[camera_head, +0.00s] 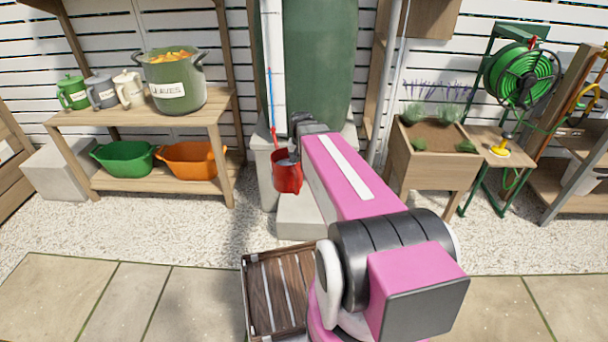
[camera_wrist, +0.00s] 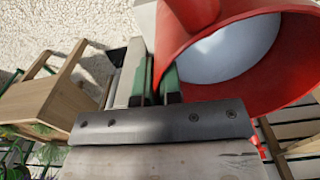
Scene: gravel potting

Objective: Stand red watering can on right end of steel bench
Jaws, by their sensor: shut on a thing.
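The red watering can (camera_head: 287,180) hangs at the end of my arm, in front of the grey block under the green barrel. In the wrist view the can (camera_wrist: 240,90) fills the upper right, with its wide round mouth facing the camera and a pale blue-white area inside. My gripper (camera_head: 296,143) is shut on the can; in the wrist view the gripper (camera_wrist: 157,82) shows its green-padded fingers close together against the can's side. No steel bench is clearly identifiable; a grey slanted leg (camera_head: 572,180) stands at the far right.
A wooden shelf (camera_head: 215,112) at left holds cans, a green pot (camera_head: 173,85) and green and orange tubs. A planter (camera_head: 432,160) and hose reel (camera_head: 520,75) stand right. A slatted crate (camera_head: 275,292) lies below my arm. Gravel between is mostly clear.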

